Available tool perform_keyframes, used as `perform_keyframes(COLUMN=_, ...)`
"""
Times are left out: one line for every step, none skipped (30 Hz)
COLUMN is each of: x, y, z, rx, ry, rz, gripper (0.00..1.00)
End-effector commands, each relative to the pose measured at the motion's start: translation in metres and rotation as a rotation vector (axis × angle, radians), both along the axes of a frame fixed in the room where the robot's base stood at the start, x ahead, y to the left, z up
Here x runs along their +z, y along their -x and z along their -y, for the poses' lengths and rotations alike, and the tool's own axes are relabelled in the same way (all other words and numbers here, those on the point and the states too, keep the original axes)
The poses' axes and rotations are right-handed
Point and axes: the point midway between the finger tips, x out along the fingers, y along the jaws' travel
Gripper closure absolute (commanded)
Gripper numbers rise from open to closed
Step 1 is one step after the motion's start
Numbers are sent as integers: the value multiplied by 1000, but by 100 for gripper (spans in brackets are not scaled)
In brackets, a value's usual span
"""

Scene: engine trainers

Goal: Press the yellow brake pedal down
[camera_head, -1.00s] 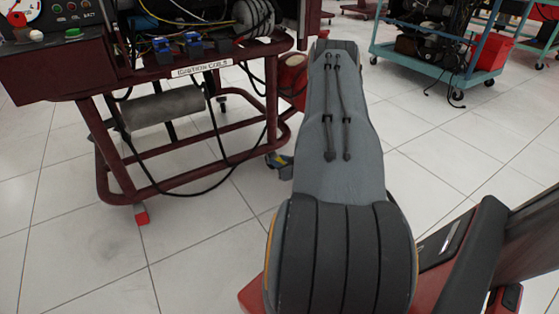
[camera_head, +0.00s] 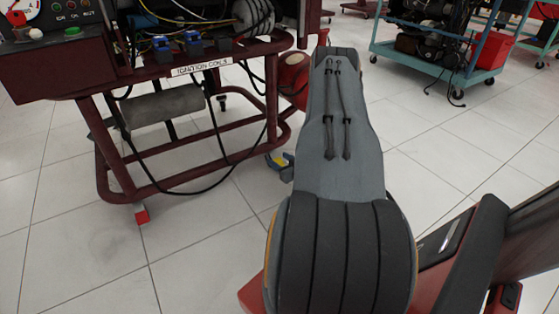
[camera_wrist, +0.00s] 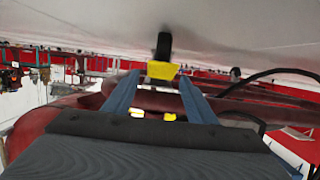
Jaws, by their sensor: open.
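The yellow brake pedal (camera_wrist: 162,70) shows in the wrist view just beside a black caster wheel (camera_wrist: 164,45), near the pale floor. My gripper (camera_wrist: 158,77) is open, with one blue finger to each side of the pedal in the picture. Nothing is held between the fingers. I cannot tell whether they touch the pedal or how far it is pressed. In the head view a small yellow patch, likely the pedal (camera_head: 276,161), shows at the foot of the dark red stand. My arm hides most of that area, and only a bit of my gripper shows there.
The dark red engine stand (camera_head: 190,148) has low frame tubes and hanging black cables. A red tube (camera_wrist: 60,112) runs close by my fingers in the wrist view. A teal cart (camera_head: 430,60) stands at the back right. The tiled floor between is clear.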

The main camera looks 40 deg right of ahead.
Motion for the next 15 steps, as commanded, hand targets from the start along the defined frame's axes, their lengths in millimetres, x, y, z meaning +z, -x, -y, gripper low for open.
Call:
perform_keyframes(x=2, y=4, z=0, rx=-1, ry=-1, rz=-1, gripper=48)
perform_keyframes(x=2, y=6, z=-1, rx=-1, ry=-1, rz=-1, gripper=48)
perform_keyframes(x=4, y=10, z=-2, rx=-1, ry=-1, rz=-1, gripper=48)
perform_keyframes(x=5, y=13, z=-2, rx=-1, ry=-1, rz=-1, gripper=48)
perform_keyframes(x=6, y=16, z=-3, rx=-1, ry=-1, rz=-1, gripper=48)
perform_keyframes(x=7, y=21, z=-5, rx=-1, ry=-2, rz=-1, gripper=48)
perform_keyframes(x=9, y=25, z=-6, rx=-2, ry=-3, rz=-1, gripper=48)
perform_keyframes(x=10, y=29, z=-7, rx=-2, ry=-3, rz=-1, gripper=48)
perform_keyframes(x=12, y=36, z=-8, rx=-3, ry=-3, rz=-1, gripper=48)
perform_keyframes(x=13, y=40, z=-9, rx=-2, ry=-2, rz=-1, gripper=48)
perform_keyframes(x=15, y=44, z=-10, rx=-2, ry=-2, rz=-1, gripper=48)
perform_keyframes(x=17, y=50, z=-12, rx=-1, ry=-2, rz=-1, gripper=48)
perform_keyframes(x=17, y=54, z=-13, rx=-2, ry=-3, rz=-1, gripper=48)
perform_keyframes(x=18, y=58, z=-14, rx=-2, ry=-3, rz=-1, gripper=48)
perform_keyframes(x=19, y=63, z=-15, rx=-1, ry=-2, rz=-2, gripper=48)
